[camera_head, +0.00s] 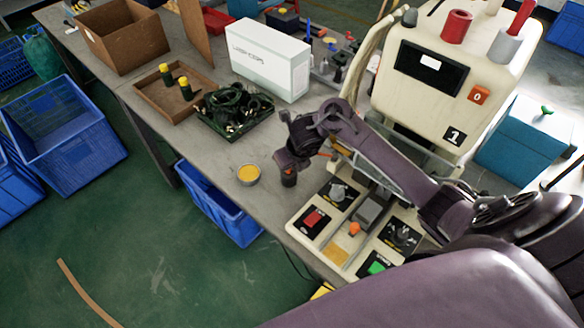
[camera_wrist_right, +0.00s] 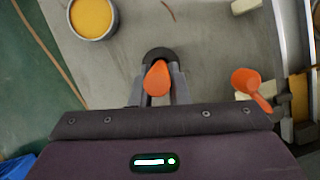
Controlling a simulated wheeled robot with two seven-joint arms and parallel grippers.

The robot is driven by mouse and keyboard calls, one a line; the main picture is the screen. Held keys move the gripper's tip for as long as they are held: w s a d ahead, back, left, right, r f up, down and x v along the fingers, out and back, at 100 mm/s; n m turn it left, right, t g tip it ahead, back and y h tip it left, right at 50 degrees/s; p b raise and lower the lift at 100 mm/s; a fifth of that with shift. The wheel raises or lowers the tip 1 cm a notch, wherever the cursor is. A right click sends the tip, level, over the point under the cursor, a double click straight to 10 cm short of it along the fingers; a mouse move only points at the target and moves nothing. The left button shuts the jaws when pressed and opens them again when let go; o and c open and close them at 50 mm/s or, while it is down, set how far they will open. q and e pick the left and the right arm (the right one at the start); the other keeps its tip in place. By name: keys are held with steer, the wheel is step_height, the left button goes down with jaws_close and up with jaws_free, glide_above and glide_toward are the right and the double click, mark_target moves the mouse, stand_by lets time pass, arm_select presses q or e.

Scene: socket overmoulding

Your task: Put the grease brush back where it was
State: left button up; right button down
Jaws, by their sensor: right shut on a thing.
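My right gripper (camera_head: 291,163) is shut on the grease brush. In the wrist view the brush's orange handle end (camera_wrist_right: 157,80) shows between the gripper's two fingers (camera_wrist_right: 158,88). Right beyond it is a round dark holder (camera_wrist_right: 157,53), which also shows in the head view (camera_head: 289,179) standing on the bench directly under the gripper. The brush's lower end is hidden, so I cannot tell how deep it sits in the holder. A tin of yellow grease (camera_head: 248,174) stands left of the holder, and shows in the wrist view too (camera_wrist_right: 92,18). My left gripper is out of view.
The cream moulding machine (camera_head: 438,75) and its control panel (camera_head: 318,237) are right of the gripper. A dark crate of cables (camera_head: 233,127) and a white box (camera_head: 268,60) stand behind. Bench is clear around the tin.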

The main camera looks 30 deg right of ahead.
steer(key=shift+w+d+f, duration=0.1)
steer(key=shift+f, duration=0.05)
steer(key=c, duration=1.8)
jaws_free()
steer(key=shift+f, duration=0.1)
steer(key=shift+c, duration=0.2)
steer(key=o, duration=0.5)
steer(key=shift+c, duration=0.2)
